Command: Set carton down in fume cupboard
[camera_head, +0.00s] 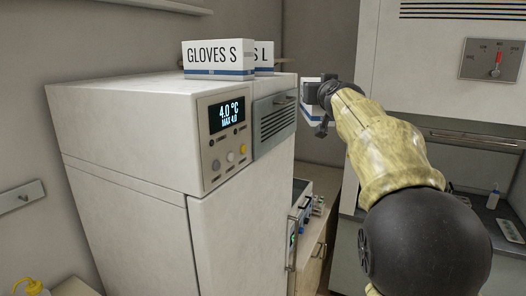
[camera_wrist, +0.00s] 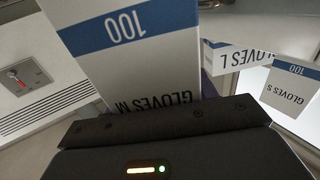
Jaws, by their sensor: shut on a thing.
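My gripper (camera_head: 324,112) is shut on a white carton with a blue band, lettered GLOVES M (camera_wrist: 145,75). In the head view, only part of this carton (camera_head: 311,92) shows at the gripper, beside the fridge's upper right corner. In the wrist view it fills the upper middle, and the gripper body hides its lower edge. The fume cupboard (camera_head: 420,60) stands at the right of the head view, with a control panel (camera_head: 491,60) on its upper front. My arm covers part of its opening. The carton is held in the air outside the cupboard.
A tall fridge (camera_head: 130,120) reading 4.0 °C stands at the left. The GLOVES S carton (camera_head: 215,57) and GLOVES L carton (camera_head: 264,54) sit on top. A bottle (camera_head: 493,197) stands inside the cupboard at right. A bench (camera_head: 316,235) holds an instrument (camera_head: 302,208) between fridge and cupboard.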

